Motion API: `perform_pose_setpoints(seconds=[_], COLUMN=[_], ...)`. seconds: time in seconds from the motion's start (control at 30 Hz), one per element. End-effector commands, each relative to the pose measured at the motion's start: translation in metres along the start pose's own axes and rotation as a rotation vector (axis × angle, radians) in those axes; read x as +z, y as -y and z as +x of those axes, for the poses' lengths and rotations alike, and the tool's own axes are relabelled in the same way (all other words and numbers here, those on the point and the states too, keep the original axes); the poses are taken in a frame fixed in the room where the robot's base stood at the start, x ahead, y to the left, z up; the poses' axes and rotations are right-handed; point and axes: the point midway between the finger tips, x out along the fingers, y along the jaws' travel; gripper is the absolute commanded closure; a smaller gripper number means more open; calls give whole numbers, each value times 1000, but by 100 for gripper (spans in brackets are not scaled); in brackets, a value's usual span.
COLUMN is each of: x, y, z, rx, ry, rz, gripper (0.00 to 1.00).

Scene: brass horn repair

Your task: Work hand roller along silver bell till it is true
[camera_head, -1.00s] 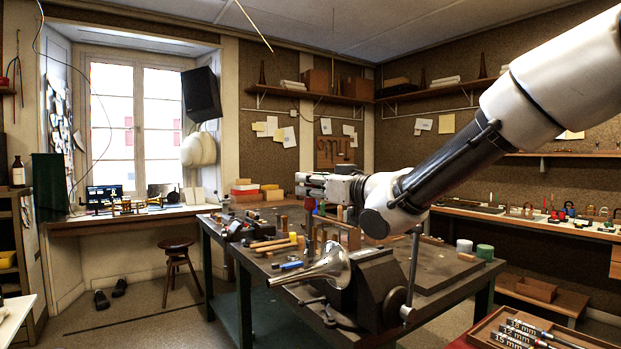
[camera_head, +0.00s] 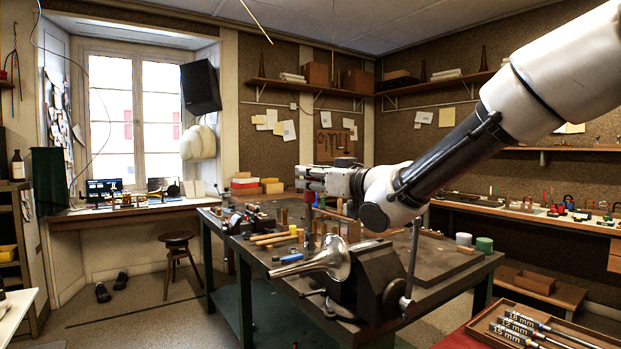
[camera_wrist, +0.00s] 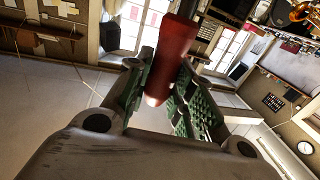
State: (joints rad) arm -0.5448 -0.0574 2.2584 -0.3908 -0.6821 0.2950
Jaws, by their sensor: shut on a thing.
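The silver bell (camera_head: 328,259) lies on its side at the near edge of the workbench, its flared mouth against the dark vise (camera_head: 378,277) and its narrow end pointing left. My gripper (camera_head: 309,182) is above the bell and a little to its left, apart from it. In the wrist view my gripper's green-padded fingers (camera_wrist: 165,85) are shut on a red handle (camera_wrist: 174,52), which I take to be the hand roller's. The red handle also shows small below the gripper in the head view (camera_head: 309,197).
The workbench (camera_head: 440,262) carries wooden-handled tools (camera_head: 268,238) and a blue-handled tool (camera_head: 288,258) left of the bell. White and green jars (camera_head: 484,244) stand at its right. A tray of labelled rods (camera_head: 530,326) is at the lower right.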

Motion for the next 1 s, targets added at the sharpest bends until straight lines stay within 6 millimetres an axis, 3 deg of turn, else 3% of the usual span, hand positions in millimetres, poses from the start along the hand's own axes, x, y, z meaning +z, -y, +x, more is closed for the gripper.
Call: perform_pose_setpoints(seconds=[0.63,1.0], x=[11,11], y=[0,12], z=[0,2], rx=[0,-1], ry=[0,0], rz=[-1,0], gripper=[100,100])
